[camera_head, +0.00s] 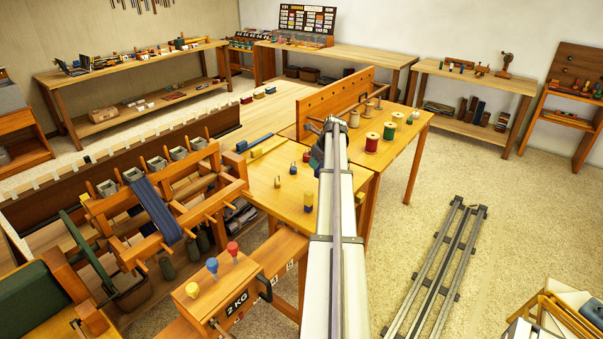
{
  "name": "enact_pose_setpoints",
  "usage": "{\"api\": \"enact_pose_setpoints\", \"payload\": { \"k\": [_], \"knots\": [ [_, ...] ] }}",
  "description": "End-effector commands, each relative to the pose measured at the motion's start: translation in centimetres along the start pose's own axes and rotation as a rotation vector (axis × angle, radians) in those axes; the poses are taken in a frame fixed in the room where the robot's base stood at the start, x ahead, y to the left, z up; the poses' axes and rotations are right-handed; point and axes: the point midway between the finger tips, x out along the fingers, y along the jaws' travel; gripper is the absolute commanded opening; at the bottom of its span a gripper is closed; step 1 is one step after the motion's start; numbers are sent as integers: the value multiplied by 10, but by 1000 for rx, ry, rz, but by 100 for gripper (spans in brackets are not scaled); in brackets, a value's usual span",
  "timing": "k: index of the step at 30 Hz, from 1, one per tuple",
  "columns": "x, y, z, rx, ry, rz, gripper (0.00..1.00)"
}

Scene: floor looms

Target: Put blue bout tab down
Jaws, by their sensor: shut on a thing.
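My arm reaches up the middle of the view and out over the yellow-topped table (262,205). My gripper is hidden behind the arm, so neither its fingers nor anything in them shows. A blue-topped peg (212,265) stands upright on the wooden box at the lower middle, between a yellow-topped peg (192,289) and a red-topped peg (232,249). Small blue and yellow pieces, among them a blue one (293,168) and a yellow one (308,197), stand on the table left of my arm. I cannot tell which piece is the blue bout tab.
A wooden loom (165,205) with dark blue yarn stands at the left. The box front (265,288) carries a "2 KG" mark. Red, white and green spools (372,143) stand right of my arm. Rails (437,265) lie on the right floor. Benches line the walls.

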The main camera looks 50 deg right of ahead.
Motion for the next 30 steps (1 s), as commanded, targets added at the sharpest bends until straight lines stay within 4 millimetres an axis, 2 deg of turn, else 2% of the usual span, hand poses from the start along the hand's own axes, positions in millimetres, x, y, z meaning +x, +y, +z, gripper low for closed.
{"api": "enact_pose_setpoints", "payload": {
  "k": [6, 8, 13, 18, 30],
  "knots": [
    [53, 0, -22, 0, 0, 0, 8],
    [60, 0, -25, 0, 0, 0, 8],
    [61, 0, -25, 0, 0, 0, 8],
    [93, 0, -39, 0, 0, 0, 8],
    [95, 0, -40, 0, 0, 0, 8]
  ]
}}
